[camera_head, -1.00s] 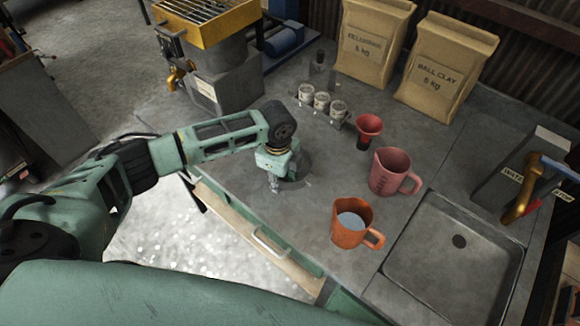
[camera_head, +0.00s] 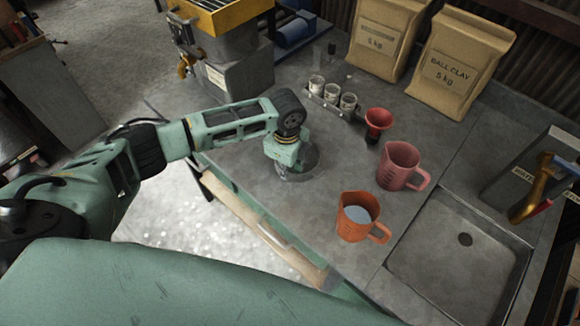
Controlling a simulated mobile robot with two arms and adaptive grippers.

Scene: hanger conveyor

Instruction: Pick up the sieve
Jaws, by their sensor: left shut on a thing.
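The sieve (camera_head: 310,159) shows as a dark grey round shape, partly hidden behind my left gripper. It is over the bench top near the front edge. My left gripper (camera_head: 282,175) points down at the near left side of the sieve and is shut on it. The fingertips are small and blend with the grey bench. I cannot tell whether the sieve touches the bench or is slightly raised. My right gripper is not in view.
An orange jug (camera_head: 352,227) with pale liquid, a pink jug (camera_head: 397,170) and a red funnel (camera_head: 377,121) stand to the right. Small jars (camera_head: 332,95) stand behind. A sink (camera_head: 455,270) is at the lower right; clay bags (camera_head: 455,70) stand at the back.

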